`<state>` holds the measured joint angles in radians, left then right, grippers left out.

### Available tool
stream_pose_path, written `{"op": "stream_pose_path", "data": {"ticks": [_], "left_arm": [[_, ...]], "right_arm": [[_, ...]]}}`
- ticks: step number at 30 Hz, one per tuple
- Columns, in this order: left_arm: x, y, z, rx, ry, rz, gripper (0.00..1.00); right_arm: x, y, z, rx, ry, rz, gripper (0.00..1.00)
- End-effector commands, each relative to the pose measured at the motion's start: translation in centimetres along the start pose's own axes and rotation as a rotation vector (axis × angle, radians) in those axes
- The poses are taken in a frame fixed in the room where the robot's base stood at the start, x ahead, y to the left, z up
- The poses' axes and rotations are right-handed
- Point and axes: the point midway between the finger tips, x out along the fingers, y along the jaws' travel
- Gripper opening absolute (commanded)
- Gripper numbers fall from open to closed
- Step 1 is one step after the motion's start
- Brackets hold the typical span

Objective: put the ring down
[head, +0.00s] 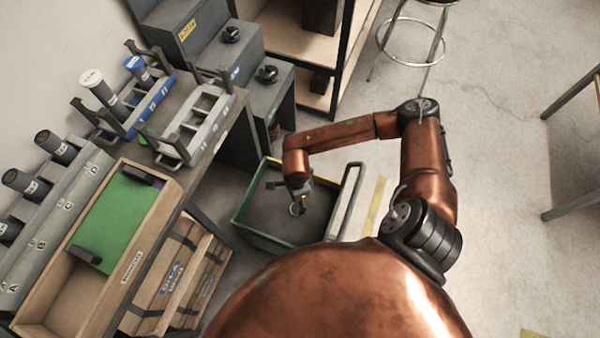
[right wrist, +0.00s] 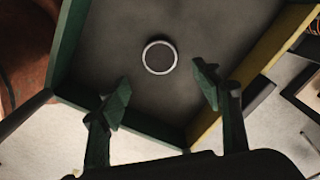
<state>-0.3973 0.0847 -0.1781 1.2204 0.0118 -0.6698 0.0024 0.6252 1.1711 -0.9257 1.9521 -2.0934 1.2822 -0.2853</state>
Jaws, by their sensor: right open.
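A thin pale ring (right wrist: 147,57) shows in the right wrist view against the dark floor of a bin, ahead of my fingertips and apart from both. I cannot tell whether it touches the floor. The bin (right wrist: 252,68) has green walls and one yellow wall; in the head view its green rim (head: 241,227) shows on the ground right of the bench. My right gripper (right wrist: 160,92) is open with nothing between its fingers. In the head view it points down over the bin (head: 298,204), where a small light loop shows at its tips. My left gripper is not in view.
A bench at the left carries a wooden tray with a green panel (head: 112,222), a grey rack (head: 196,124) and a blue rack (head: 137,107). Dark cabinets (head: 232,55) and a shelf stand behind the bin. A stool (head: 413,42) stands at the back.

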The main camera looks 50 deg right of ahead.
Motion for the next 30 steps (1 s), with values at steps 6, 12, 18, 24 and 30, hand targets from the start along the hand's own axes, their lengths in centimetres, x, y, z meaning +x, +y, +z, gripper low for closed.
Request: {"op": "stream_pose_path", "data": {"ticks": [6, 12, 18, 24, 30], "left_arm": [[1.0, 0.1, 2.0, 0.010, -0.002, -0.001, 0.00], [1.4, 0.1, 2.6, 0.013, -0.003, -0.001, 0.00], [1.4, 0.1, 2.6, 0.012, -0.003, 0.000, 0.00], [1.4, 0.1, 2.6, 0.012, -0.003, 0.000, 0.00], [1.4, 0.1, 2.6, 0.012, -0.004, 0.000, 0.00]], "right_arm": [[-2.8, -0.1, 0.0, 0.000, 0.000, -0.002, 0.59], [-3.3, 0.0, 0.0, 0.000, 0.000, 0.000, 0.59], [-3.3, 0.0, 0.0, 0.000, 0.000, 0.001, 0.59], [-3.3, 0.0, 0.0, 0.000, 0.000, 0.000, 0.59], [-3.3, 0.0, 0.0, -0.001, 0.000, 0.000, 0.59]]}}
